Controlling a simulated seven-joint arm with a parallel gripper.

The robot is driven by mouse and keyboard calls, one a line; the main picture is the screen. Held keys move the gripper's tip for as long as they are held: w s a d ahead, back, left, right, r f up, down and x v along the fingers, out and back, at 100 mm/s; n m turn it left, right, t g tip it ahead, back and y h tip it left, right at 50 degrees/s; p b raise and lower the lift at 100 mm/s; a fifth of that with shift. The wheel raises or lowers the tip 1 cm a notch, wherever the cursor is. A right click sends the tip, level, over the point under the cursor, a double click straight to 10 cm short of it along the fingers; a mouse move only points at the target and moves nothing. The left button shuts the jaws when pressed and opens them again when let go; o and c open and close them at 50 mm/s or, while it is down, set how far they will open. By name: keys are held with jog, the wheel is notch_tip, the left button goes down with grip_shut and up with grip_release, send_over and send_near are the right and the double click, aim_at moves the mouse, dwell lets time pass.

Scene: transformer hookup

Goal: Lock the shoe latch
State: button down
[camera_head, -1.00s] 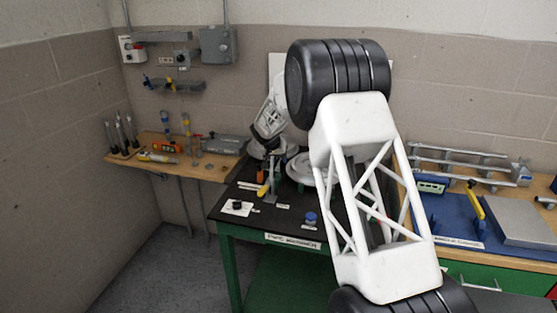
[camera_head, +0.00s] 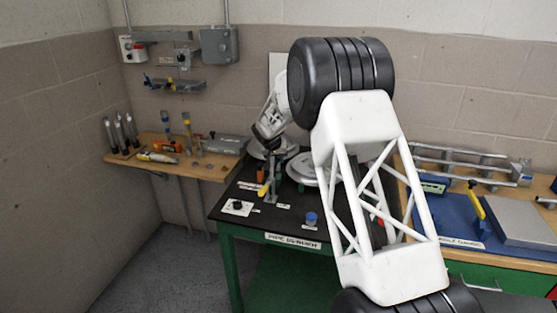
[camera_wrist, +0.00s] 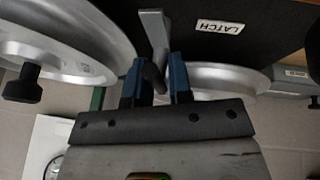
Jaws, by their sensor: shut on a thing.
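The shoe latch shows in the wrist view as a grey metal bar (camera_wrist: 154,35) with a dark handle (camera_wrist: 153,77) at its end. My gripper (camera_wrist: 155,80) has its two blue fingers on either side of this dark handle and is shut on it. A white label reading LATCH (camera_wrist: 220,27) lies on the black bench top beside the bar. In the head view my gripper (camera_head: 268,145) is small and low over the black bench; the fingers are partly hidden there. I cannot tell from these views whether the latch is locked.
Round silver flanges (camera_head: 305,168) stand close to the gripper; they flank it in the wrist view (camera_wrist: 215,80). A yellow-handled lever (camera_head: 264,189), a blue-capped jar (camera_head: 311,218) and a black knob on a white card (camera_head: 238,206) are on the bench front. My arm hides the bench's right side.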

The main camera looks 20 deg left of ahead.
jog(key=n, duration=0.1)
jog(key=n+y, duration=0.1)
jog(key=n, duration=0.1)
jog(key=shift+d, duration=0.3)
jog(key=n+y, duration=0.2)
jog(key=n, duration=0.2)
jog(key=shift+n, duration=0.3)
jog(key=shift+w+n+g+y, duration=0.1)
jog(key=shift+n+g+y, duration=0.55)
jog(key=shift+n, duration=1.35)
jog(key=shift+n+g+y, duration=0.35)
jog(key=shift+n+y, duration=0.05)
jog(key=shift+n, duration=0.75)
jog(key=shift+n+g+y, duration=0.3)
jog(key=shift+n+y, duration=0.05)
jog(key=shift+n, duration=0.8)
jog(key=c, duration=1.2)
grip_release()
jog(key=shift+o, duration=0.4)
jog(key=shift+a, duration=0.1)
